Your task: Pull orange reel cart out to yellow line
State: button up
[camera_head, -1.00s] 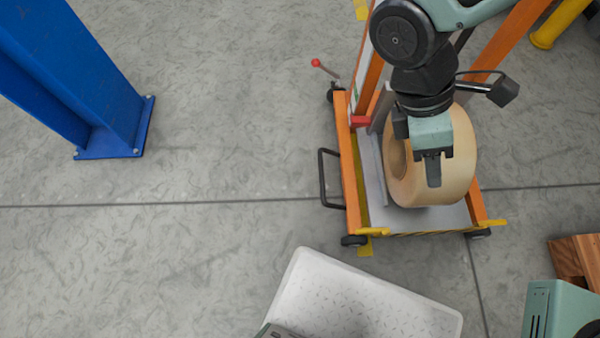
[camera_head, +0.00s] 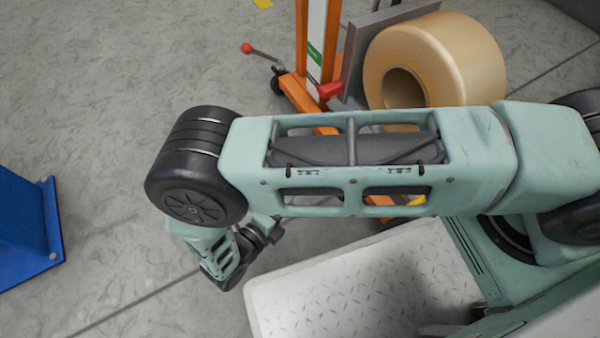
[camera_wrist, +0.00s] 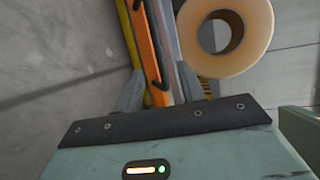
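The orange reel cart (camera_head: 318,45) stands at upper centre in the head view, carrying a large tan reel (camera_head: 450,60) on its side. My arm crosses in front and hides the cart's lower part and its side handle. A small yellow floor mark (camera_head: 263,3) shows at the top edge.
A blue column (camera_head: 30,225) with a bolted foot stands at the left. A red-knobbed lever (camera_head: 247,48) sticks out from the cart's left side. The grey floor between column and cart is clear except for my arm.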

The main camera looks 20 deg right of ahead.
jog(key=b+x, duration=0.6)
jog(key=x, duration=1.1)
jog(key=shift+w+f, duration=0.35)
jog(key=shift+f, duration=0.05)
jog(key=shift+a, duration=0.15)
jog(key=shift+c, duration=0.3)
